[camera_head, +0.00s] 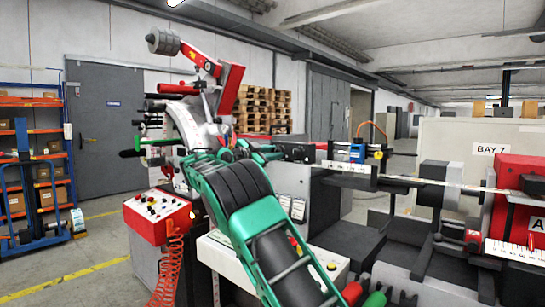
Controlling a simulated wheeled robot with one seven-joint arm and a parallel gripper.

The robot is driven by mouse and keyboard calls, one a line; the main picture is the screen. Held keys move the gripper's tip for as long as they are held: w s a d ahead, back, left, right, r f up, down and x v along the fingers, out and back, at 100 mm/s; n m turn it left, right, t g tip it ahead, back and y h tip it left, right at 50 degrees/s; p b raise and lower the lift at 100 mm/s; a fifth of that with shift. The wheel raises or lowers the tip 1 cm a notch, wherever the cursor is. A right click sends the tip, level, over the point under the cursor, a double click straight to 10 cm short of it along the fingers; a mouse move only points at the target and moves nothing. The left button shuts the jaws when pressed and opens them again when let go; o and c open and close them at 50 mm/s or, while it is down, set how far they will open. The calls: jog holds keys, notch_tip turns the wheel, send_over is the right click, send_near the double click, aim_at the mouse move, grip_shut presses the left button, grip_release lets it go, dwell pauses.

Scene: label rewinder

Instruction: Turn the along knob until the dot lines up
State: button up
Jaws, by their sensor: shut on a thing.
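A red control box (158,214) with buttons and a coiled red hose stands left of my arm. The machine's roller (440,172) and red housing (518,190) are at the right. Blue shelving (35,160) stands far left. Open floor lies at the lower left.

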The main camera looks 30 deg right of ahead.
jog(key=m, duration=0.4)
jog(key=shift+w+a+m, duration=0.3)
jog(key=shift+w+a, duration=0.05)
jog(key=shift+a, duration=0.05)
dwell(0.4)
jog(key=o, duration=0.9)
jog(key=shift+r, duration=0.1)
jog(key=shift+o, duration=0.8)
jog(key=shift+s+d+m, duration=0.15)
jog(key=shift+m, duration=0.15)
jog(key=v, duration=1)
jog(key=shift+a, duration=0.4)
jog(key=shift+s, duration=0.1)
